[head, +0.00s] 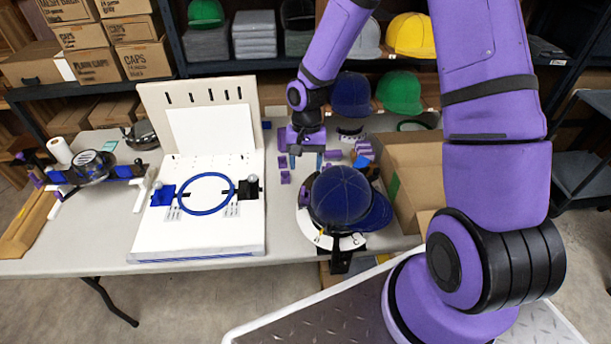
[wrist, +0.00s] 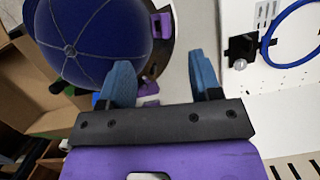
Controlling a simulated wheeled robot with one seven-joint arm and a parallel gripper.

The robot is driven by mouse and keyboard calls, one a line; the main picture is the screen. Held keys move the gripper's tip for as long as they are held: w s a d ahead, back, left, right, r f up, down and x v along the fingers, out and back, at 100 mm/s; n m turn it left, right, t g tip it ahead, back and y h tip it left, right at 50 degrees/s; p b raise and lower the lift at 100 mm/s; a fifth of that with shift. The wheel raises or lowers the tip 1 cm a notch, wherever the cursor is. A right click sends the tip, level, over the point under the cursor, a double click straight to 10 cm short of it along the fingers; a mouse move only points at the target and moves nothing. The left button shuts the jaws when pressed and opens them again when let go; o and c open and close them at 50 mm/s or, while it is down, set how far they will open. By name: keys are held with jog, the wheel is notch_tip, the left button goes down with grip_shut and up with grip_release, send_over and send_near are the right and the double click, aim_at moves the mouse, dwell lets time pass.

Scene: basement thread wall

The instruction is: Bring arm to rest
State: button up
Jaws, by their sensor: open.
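My purple arm comes in from the right in the head view and bends down over the table (head: 110,262). My gripper (head: 306,160) hangs above the table, behind and left of a navy cap (head: 341,194). The cap sits on a round white-rimmed holder (head: 349,242) at the table's front edge. In the wrist view my gripper (wrist: 155,80) shows two blue fingers spread apart with nothing between them. The navy cap (wrist: 85,35) is beside the left finger there, and I cannot tell how near it is in depth.
A white board with a blue hoop (head: 207,210) stands left of the gripper. Small purple pieces (head: 285,177) lie under and around the gripper. An open cardboard box (head: 405,165) is at the right. Shelves with caps, including a yellow cap (head: 410,35), rise behind.

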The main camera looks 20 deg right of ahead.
jog(key=s+d+r+n+t+h, duration=0.1)
jog(key=s+d+r+t, duration=0.15)
jog(key=r, duration=0.95)
jog(key=s+d+r+n+t+h, duration=0.15)
jog(key=s+r, duration=0.25)
jog(key=r, duration=0.8)
jog(key=s+r+n+t, duration=0.1)
jog(key=s+r, duration=0.4)
jog(key=s, duration=0.3)
jog(key=s+d+r+n+t+y, duration=0.1)
jog(key=s+r+t, duration=0.1)
jog(key=s+r, duration=0.4)
jog(key=shift+s+d+r, duration=0.25)
jog(key=shift+s+d, duration=0.05)
jog(key=shift+s, duration=0.95)
jog(key=shift+n, duration=0.25)
